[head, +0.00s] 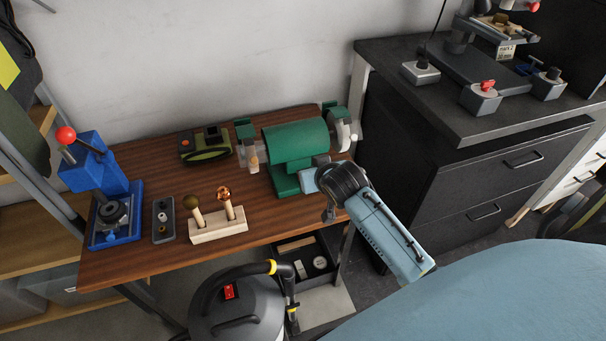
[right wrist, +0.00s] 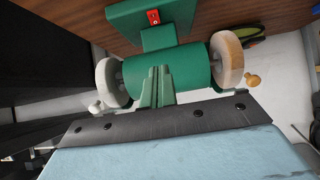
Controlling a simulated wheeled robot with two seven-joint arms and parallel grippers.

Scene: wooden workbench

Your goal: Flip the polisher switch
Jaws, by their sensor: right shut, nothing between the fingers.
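The green polisher (head: 295,140) stands at the back right of the wooden bench, with a wheel on each end. It also shows inverted in the right wrist view (right wrist: 190,67). Its small red switch (right wrist: 153,16) is on the green base and is visible only in the right wrist view. I cannot tell its position. My right gripper (right wrist: 157,72) is shut and empty, its fingers in front of the polisher body and apart from the switch in the picture. I cannot tell whether they touch the polisher. In the head view my right arm covers part of the base.
A wooden block with two handled tools (head: 220,226), a grey box with knobs (head: 163,220), a blue press (head: 100,175) and a green-black device (head: 205,146) share the bench. A vacuum (head: 236,305) stands in front. A dark cabinet (head: 450,170) is at right.

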